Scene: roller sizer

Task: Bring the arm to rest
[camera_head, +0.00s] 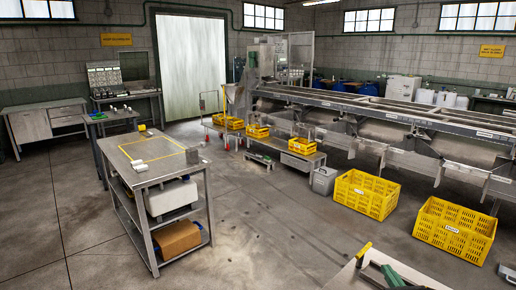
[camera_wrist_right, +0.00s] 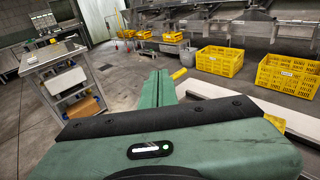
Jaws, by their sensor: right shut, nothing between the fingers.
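My right gripper (camera_head: 388,273) is at the bottom right of the head view, over the corner of a pale bench top (camera_head: 345,280). Its green fingers also show in the right wrist view (camera_wrist_right: 160,76), closed together with nothing between them. A yellow-ended tool or handle (camera_head: 363,250) is close by the gripper; it also shows in the wrist view (camera_wrist_right: 180,73), just right of the fingertips. I cannot tell whether it touches them. My left gripper is not in view.
A steel trolley table (camera_head: 140,175) with shelves stands at left. Yellow crates (camera_head: 366,194) (camera_head: 455,228) stand on the floor at right, before a long roller machine (camera_head: 400,125). Smaller yellow crates (camera_head: 303,146) sit on low carts. The concrete floor between is clear.

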